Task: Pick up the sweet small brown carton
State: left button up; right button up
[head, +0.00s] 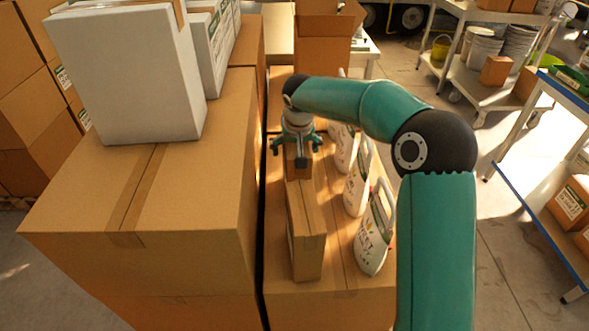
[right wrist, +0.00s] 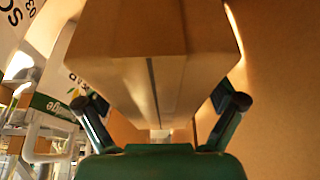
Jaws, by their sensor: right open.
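A small brown carton (head: 299,168) stands on a large brown box, directly below my right gripper (head: 297,148) and partly hidden by it. In the right wrist view a brown carton (right wrist: 155,75) with a dark seam along its face lies between the two spread fingers of the right gripper (right wrist: 160,108). The gripper is open, with a finger on either side of it. I cannot tell whether either finger touches it. My left gripper is not in view.
A longer brown carton (head: 308,235) stands just in front of the small one. White jugs (head: 372,240) line the right side of the same box. A taller box stack (head: 190,200) with a white carton (head: 130,75) rises close on the left.

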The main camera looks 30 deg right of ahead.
grip_shut()
jog(key=shift+r, duration=0.1)
dwell(0.3)
jog(key=shift+r, duration=0.15)
